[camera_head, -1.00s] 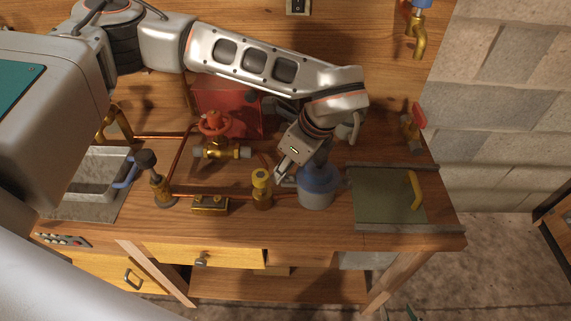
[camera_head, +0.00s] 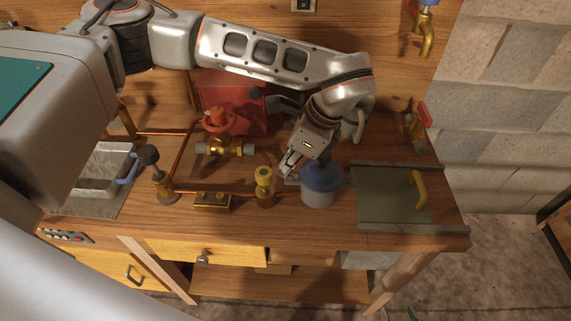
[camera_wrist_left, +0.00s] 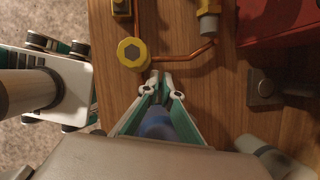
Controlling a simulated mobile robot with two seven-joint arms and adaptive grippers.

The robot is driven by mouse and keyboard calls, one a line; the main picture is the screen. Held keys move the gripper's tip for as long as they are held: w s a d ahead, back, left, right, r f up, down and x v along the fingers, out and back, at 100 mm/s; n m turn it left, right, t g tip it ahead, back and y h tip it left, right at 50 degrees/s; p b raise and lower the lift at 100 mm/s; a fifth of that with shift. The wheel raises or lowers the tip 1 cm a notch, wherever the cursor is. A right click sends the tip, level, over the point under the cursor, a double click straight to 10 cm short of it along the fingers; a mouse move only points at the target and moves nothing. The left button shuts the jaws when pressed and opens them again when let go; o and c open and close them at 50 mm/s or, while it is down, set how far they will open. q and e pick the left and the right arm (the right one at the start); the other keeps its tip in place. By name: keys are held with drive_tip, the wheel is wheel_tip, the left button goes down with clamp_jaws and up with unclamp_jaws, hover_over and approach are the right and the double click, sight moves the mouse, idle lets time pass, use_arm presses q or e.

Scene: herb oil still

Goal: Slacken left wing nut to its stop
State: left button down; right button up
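A grey pot with a blue top (camera_head: 322,182) stands on the bench. A small grey part (camera_head: 291,182) sticks out on its left side; I cannot make out a wing nut there. My left gripper (camera_head: 287,168) reaches down at the pot's upper left. In the left wrist view the fingertips (camera_wrist_left: 161,77) are close together with a narrow gap, and I cannot see whether anything is between them. The blue top (camera_wrist_left: 157,125) shows between the fingers, nearer the wrist.
A yellow-capped brass fitting (camera_head: 264,178) stands just left of the gripper. Behind it are a red-wheeled valve (camera_head: 219,121) and a red box (camera_head: 245,113). Copper pipe (camera_head: 215,192) runs along the bench. A greenish plate with a yellow handle (camera_head: 390,198) lies right of the pot.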

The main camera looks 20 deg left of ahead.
use_arm(q)
drive_tip(key=shift+s+d+f+n, duration=0.1)
drive_tip(key=shift+s+d+n, duration=0.1)
drive_tip(key=shift+n, duration=0.3)
drive_tip(key=shift+n+g, duration=0.5)
drive_tip(key=shift+n, duration=0.3)
drive_tip(key=c, duration=2.3)
unclamp_jaws()
drive_tip(key=shift+o, duration=0.6)
drive_tip(key=shift+w+d, duration=0.1)
drive_tip(key=shift+d, duration=0.1)
drive_tip(key=shift+a, duration=0.15)
